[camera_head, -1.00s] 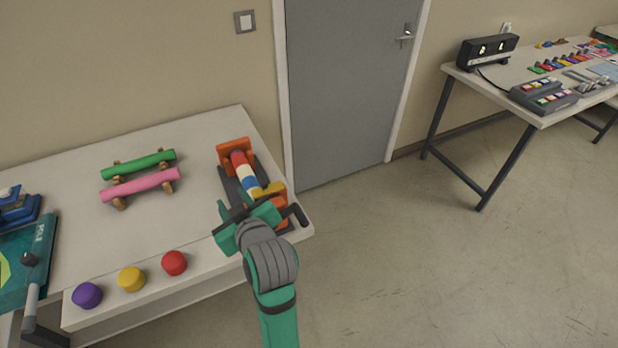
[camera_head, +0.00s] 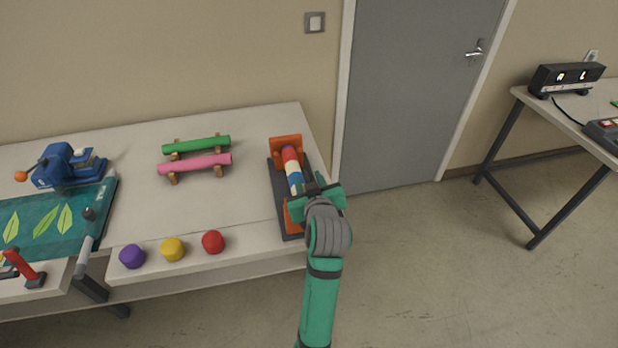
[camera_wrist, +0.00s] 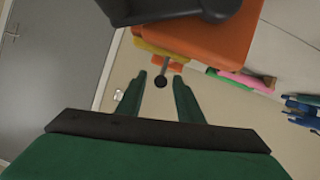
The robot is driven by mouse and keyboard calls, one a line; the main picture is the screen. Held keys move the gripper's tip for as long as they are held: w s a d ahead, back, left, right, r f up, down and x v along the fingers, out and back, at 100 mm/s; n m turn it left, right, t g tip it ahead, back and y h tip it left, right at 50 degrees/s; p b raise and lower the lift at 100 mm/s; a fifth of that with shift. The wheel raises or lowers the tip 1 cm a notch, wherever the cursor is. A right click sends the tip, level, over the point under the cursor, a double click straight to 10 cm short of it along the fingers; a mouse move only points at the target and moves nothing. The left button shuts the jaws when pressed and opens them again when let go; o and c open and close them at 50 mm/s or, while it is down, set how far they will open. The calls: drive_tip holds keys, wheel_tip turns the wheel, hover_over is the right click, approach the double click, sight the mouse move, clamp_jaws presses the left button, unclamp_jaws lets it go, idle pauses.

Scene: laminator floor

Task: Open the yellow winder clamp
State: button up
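The winder is on the right end of the near table, with a dark base (camera_head: 277,195), orange end brackets (camera_head: 286,142) and a striped roll (camera_head: 291,165). Its yellow clamp (camera_wrist: 158,47) shows in the wrist view as a yellow piece with a grey rod ending in a black ball knob (camera_wrist: 160,82). In the head view my gripper and wrist hide the clamp. My gripper (camera_head: 318,188) is over the winder's near right side. In the wrist view my gripper (camera_wrist: 160,78) is open, with the knob appearing between the two green fingertips; contact cannot be told.
A green roll (camera_head: 196,146) and a pink roll (camera_head: 195,165) lie on wooden rests. Purple (camera_head: 132,257), yellow (camera_head: 172,249) and red (camera_head: 213,242) knobs line the front edge. A blue device (camera_head: 65,168) stands left. Open floor lies right, before another table (camera_head: 560,117).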

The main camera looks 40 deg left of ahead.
drive_tip(key=shift+x, duration=1.15)
drive_tip(key=shift+w, duration=0.1)
drive_tip(key=shift+a, duration=0.1)
clamp_jaws()
